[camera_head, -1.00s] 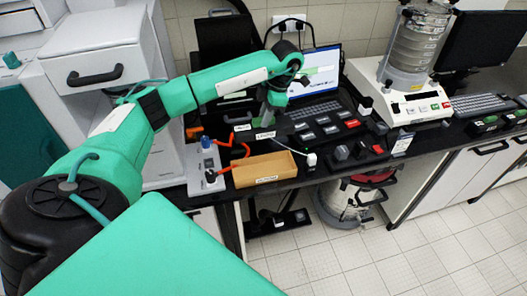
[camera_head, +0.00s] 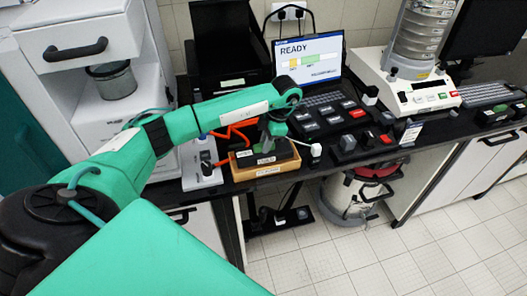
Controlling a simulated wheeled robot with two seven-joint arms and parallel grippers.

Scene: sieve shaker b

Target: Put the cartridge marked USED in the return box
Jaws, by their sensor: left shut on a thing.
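My left gripper (camera_head: 268,146) points down over the wooden return box (camera_head: 268,172) and is shut on a dark cartridge (camera_head: 284,150). The cartridge is at the box's opening, within its rim as seen from above. Small white labels (camera_head: 265,160) show just below the fingers, but their writing is too small to read. The gripper hides part of the cartridge, so I cannot tell whether it rests on the box floor. My right gripper is not in view.
A laptop (camera_head: 308,62) showing READY stands behind. A white device (camera_head: 203,165) with orange tubing (camera_head: 232,131) is left of the box. Several dark blocks (camera_head: 345,143) lie to the right, before the sieve shaker (camera_head: 415,90). The bench's front edge is close to the box.

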